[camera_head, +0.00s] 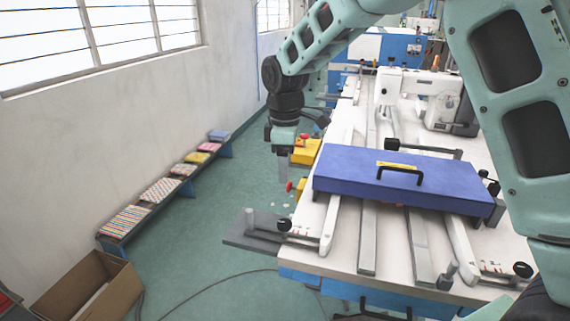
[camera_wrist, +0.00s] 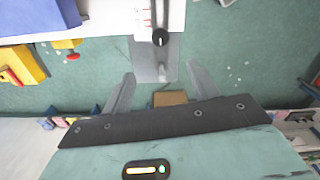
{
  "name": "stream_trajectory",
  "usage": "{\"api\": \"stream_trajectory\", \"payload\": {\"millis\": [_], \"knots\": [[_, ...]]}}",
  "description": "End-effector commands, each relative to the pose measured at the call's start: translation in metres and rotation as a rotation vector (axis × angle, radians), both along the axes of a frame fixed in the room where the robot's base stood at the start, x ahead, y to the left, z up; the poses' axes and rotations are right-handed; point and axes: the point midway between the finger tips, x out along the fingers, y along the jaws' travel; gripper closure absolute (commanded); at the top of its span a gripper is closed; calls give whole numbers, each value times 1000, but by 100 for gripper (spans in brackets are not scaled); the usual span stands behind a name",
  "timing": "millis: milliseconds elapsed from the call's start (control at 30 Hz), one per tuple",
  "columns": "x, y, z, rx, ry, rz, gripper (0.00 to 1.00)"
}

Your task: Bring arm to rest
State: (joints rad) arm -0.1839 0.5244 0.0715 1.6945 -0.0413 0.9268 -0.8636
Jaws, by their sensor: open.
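My gripper (camera_head: 283,168) points down at the left of the sewing table, over the floor gap between the table and the wall bench. In the wrist view its two fingers (camera_wrist: 160,88) are spread apart with nothing between them. The fingers are seen against the green floor and a grey plate. My arm, in pale green, reaches across the top of the head view and down its right side.
A blue box-like cover (camera_head: 340,182) with a black handle lies across the white sewing table (camera_head: 342,245). A white sewing machine (camera_head: 395,88) stands behind it. A grey plate (camera_head: 250,240) juts out left of the table. A cushioned bench (camera_head: 130,220) and a cardboard box (camera_head: 88,285) stand left.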

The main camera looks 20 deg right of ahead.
Motion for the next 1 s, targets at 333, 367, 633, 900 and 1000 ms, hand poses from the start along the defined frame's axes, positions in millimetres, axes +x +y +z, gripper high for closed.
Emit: {"api": "stream_trajectory", "payload": {"millis": [333, 367, 633, 900, 1000], "knots": [[-13, 10, 4, 10, 1, -13, 40], [-20, 16, 6, 16, 0, -21, 40], [-163, 75, 26, 73, 19, -201, 40], [-298, 73, 16, 62, 18, -393, 40], [-321, 66, 11, 54, 13, -435, 40]]}}
